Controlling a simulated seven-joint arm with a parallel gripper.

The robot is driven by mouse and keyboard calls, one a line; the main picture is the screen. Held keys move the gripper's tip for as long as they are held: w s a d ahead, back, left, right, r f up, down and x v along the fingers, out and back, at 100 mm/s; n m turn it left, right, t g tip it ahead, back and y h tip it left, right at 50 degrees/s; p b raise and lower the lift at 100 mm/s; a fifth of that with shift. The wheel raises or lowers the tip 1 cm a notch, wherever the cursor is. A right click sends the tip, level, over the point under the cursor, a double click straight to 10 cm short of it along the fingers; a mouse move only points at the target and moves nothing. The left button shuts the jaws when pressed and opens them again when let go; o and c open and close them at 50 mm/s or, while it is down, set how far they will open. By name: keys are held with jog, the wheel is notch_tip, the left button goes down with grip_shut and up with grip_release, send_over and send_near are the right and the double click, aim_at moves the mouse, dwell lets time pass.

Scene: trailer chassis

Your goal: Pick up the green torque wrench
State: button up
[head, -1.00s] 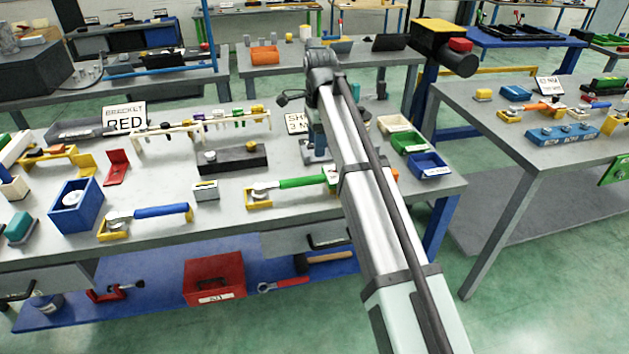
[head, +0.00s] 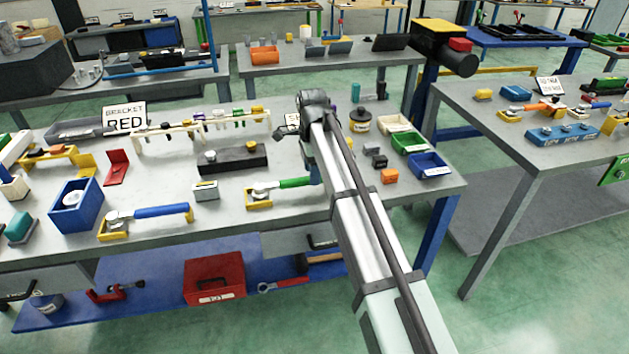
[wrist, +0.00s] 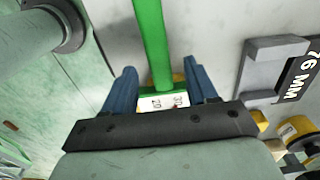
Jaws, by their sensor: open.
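The green torque wrench (head: 292,183) lies on the front table, its grey head end in a yellow cradle (head: 259,199). In the wrist view the green handle (wrist: 150,40) runs from the top edge down to the gap between my blue fingers, where a white label with numbers shows. My gripper (wrist: 160,72) is open, one finger on each side of the handle line. I cannot tell whether either finger touches it. In the head view my arm hides most of the gripper and the handle's right end.
A blue-handled wrench (head: 160,211) lies in its own cradle to the left. A grey block (wrist: 272,70) beside a "76 MM" label is right of the gripper in the wrist view.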

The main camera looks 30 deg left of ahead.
aim_at(304, 185)
notch_tip(304, 185, down, 5)
jog(key=shift+r, duration=0.1)
dwell(0.3)
grip_shut()
dwell(0.4)
